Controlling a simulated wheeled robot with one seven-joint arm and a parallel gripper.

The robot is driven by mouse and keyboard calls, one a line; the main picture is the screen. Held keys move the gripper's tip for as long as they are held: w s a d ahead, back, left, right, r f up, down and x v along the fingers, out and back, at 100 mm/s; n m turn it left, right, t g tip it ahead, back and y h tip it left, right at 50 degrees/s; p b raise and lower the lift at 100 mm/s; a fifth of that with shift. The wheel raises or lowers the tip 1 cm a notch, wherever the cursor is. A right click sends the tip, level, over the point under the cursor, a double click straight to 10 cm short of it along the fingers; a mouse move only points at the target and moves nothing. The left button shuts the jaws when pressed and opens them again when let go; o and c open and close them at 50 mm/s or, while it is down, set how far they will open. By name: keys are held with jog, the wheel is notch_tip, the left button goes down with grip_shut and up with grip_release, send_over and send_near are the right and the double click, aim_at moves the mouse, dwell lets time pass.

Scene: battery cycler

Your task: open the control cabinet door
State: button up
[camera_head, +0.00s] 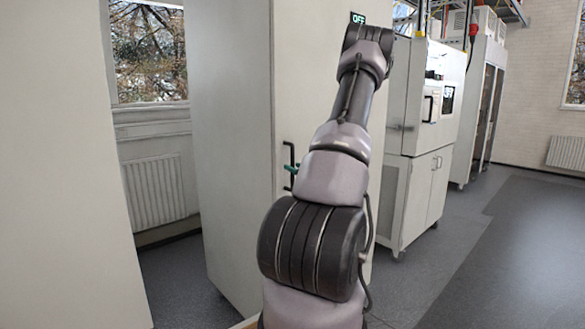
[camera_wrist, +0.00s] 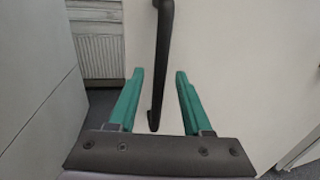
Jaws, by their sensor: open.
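The pale control cabinet (camera_head: 235,130) stands left of centre in the head view, and its front is partly hidden behind my arm. Its door (camera_head: 310,80) looks shut. A dark upright bar handle (camera_head: 290,153) is near the door's left edge. In the wrist view the handle (camera_wrist: 162,50) runs down between my two teal fingers, against the pale door face (camera_wrist: 235,60). My gripper (camera_wrist: 159,72) is open, with one finger on each side of the handle and a visible gap to both. In the head view only a bit of teal finger (camera_head: 291,169) shows.
A large pale panel (camera_head: 60,170) stands close on the left. A radiator (camera_head: 155,190) and window (camera_head: 148,50) lie behind the gap. Other pale equipment cabinets (camera_head: 425,130) stand to the right. The grey floor (camera_head: 510,250) at right is clear.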

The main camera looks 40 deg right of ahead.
jog(key=shift+w+d, duration=0.1)
jog(key=shift+w, duration=0.8)
grip_shut()
dwell(0.8)
